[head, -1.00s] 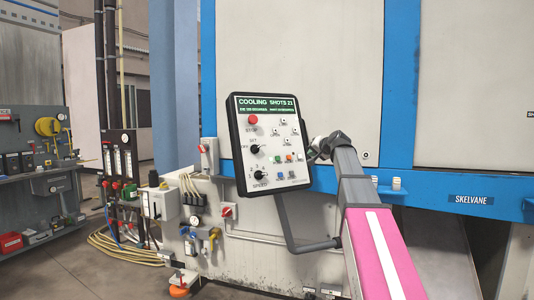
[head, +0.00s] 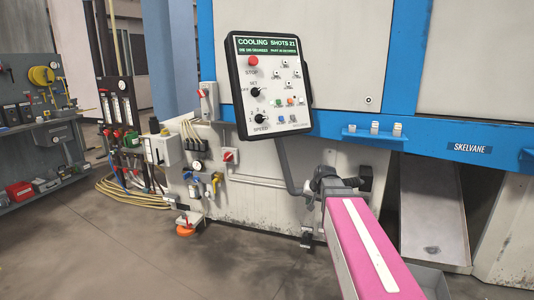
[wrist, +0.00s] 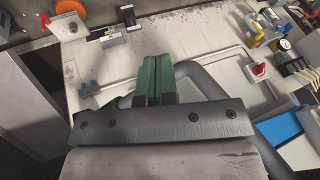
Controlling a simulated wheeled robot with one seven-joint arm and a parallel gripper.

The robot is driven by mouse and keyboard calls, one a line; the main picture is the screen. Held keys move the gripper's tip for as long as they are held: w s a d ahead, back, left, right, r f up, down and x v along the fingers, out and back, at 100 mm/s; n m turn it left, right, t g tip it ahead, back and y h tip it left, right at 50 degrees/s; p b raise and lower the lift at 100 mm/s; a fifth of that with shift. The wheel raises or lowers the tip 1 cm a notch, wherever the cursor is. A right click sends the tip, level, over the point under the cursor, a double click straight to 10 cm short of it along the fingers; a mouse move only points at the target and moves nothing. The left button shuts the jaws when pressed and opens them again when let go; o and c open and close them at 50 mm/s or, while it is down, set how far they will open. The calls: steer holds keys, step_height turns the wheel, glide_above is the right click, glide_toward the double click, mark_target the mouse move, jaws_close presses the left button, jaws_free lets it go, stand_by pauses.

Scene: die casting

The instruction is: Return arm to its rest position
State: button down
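My gripper (head: 318,184) is at the far end of my pink arm in the head view, below the control panel's lower right corner and in front of the machine's white lower wall. In the wrist view, its two green fingers (wrist: 153,78) lie side by side with only a thin line between them, and nothing shows held. The control panel (head: 268,85) has a lit display reading "COOLING SHOTS 21", a red stop button and black knobs. Its grey support tube passes close to my gripper and also shows behind the fingers in the wrist view (wrist: 200,80).
The machine's blue rail (head: 440,143) runs right of the panel, with small white items on its ledge. Valves and hoses (head: 195,180) are at the left of the wall. A metal chute (head: 432,215) is at the right. The floor (head: 110,250) at lower left is clear.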

steer(key=s+d+f+n+g+h, duration=0.1)
steer(key=s+f+g, duration=0.3)
steer(key=s+f, duration=1.2)
steer(key=s+h, duration=0.1)
steer(key=s, duration=0.1)
steer(key=shift+s+f+n+g+h, duration=0.2)
steer(key=shift+s+n+g+h, duration=0.1)
steer(key=shift+s+g+h, duration=0.1)
